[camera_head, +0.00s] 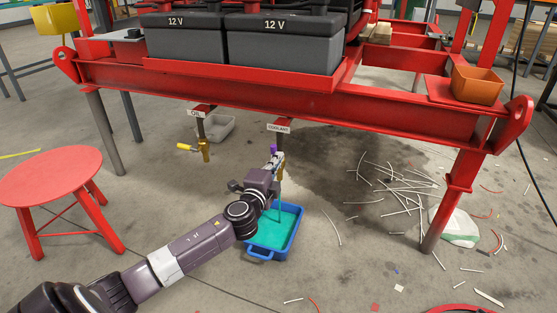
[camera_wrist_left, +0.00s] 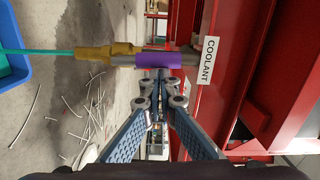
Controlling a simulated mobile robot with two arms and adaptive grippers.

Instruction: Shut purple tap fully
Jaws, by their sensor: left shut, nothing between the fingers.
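The purple tap (camera_head: 274,148) hangs on a pipe below the COOLANT sign (camera_head: 278,128). In the left wrist view its purple handle (camera_wrist_left: 160,59) lies in line with the pipe and brass body (camera_wrist_left: 108,54). A teal stream (camera_wrist_left: 38,51) runs from its spout; in the head view it falls into a blue tray (camera_head: 297,238) holding teal liquid. My left gripper (camera_wrist_left: 160,78) is shut and empty, its fingertips right at the handle; I cannot tell whether they touch it. In the head view the gripper (camera_head: 274,166) partly hides the tap. My right gripper is not in view.
The yellow-handled OIL tap (camera_head: 204,150) hangs to the left, near a grey tray (camera_head: 216,128). The red skid beam (camera_head: 290,108) runs above. A red stool (camera_head: 52,177) stands at left. Scattered white rods (camera_head: 400,188) lie right of the blue tray.

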